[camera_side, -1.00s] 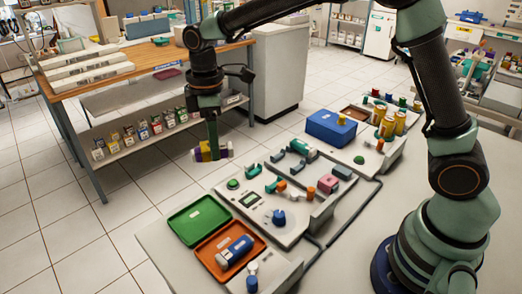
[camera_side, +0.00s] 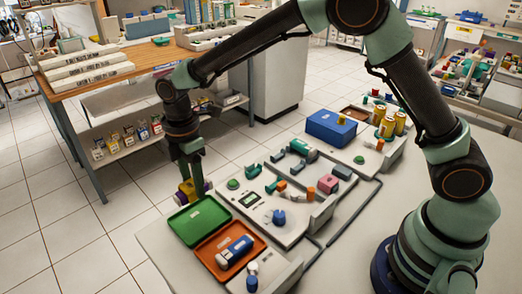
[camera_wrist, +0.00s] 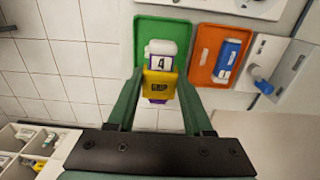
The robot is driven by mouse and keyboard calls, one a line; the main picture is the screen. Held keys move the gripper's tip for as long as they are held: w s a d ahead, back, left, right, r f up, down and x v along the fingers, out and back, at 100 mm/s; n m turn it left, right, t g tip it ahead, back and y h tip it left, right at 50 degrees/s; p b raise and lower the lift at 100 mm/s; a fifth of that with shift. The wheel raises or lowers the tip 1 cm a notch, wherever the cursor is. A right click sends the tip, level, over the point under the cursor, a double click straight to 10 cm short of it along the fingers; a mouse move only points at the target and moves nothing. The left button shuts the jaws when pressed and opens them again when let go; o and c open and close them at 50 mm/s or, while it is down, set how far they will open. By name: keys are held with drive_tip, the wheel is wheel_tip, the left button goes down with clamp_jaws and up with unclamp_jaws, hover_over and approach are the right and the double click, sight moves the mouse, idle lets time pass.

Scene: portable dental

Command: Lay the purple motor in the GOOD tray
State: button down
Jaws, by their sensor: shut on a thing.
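The purple motor (camera_wrist: 158,99) has a yellow block marked GRIP (camera_wrist: 160,85) around its middle and a white end marked 4. My gripper (camera_wrist: 157,88) is shut on the yellow block, with one finger on each side. In the side view, my gripper (camera_side: 192,180) holds the motor (camera_side: 207,186) just beyond the far left edge of the green tray (camera_side: 201,222). In the wrist view, the white end overlaps the green tray (camera_wrist: 165,28). The tray looks empty where visible. I see no GOOD label on it.
An orange tray (camera_side: 212,270) beside the green one holds a blue motor (camera_side: 235,252). A panel with a blue knob (camera_side: 279,217) and a green button stands to the right. A blue box (camera_side: 331,128) is farther back. Open floor lies left of the table.

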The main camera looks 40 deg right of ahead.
drive_tip(key=shift+f, duration=4.15)
drive_tip(key=shift+c, duration=1.1)
unclamp_jaws()
wheel_tip(320, 180, up, 12)
drive_tip(key=shift+f, duration=0.1)
drive_tip(key=s+d+r+m+t, duration=0.2)
drive_tip(key=s+d+r+m, duration=0.35)
drive_tip(key=d, duration=0.25)
drive_tip(key=s+d+r+m+t, duration=0.2)
drive_tip(key=s+d+r+m, duration=0.2)
drive_tip(key=d+r+m, duration=0.35)
drive_tip(key=s+d+f+m+t, duration=0.1)
drive_tip(key=s+d+m, duration=0.4)
drive_tip(key=shift+s+d+f+t, duration=0.15)
drive_tip(key=shift+s+f+t, duration=0.15)
drive_tip(key=shift+s+f, duration=0.1)
